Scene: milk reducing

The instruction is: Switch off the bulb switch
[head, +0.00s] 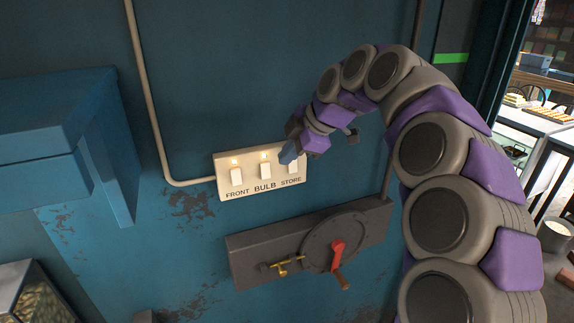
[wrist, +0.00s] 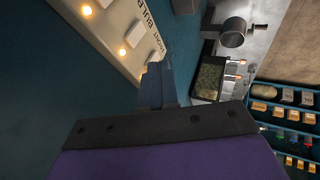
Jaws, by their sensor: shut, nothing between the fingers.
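A cream switch plate (head: 225,189) is on the teal wall with three white rocker switches labelled FRONT, BULB and STORE. The bulb switch (head: 265,172) is the middle one, and the small light above it glows. The front switch (head: 236,176) also has a glowing light above it. My gripper (head: 288,153) is shut and empty, its blue tip in front of the plate's upper right, over the store side. It hides the store light and part of the store switch. The wrist view shows the plate (wrist: 100,36) and the shut fingertips (wrist: 155,68); contact cannot be told.
A dark metal box with a red-handled lever (head: 338,252) is mounted below the plate. A blue box-like fixture (head: 60,130) juts out at the left. A conduit (head: 150,110) runs down to the plate. A doorway with tables opens at the right.

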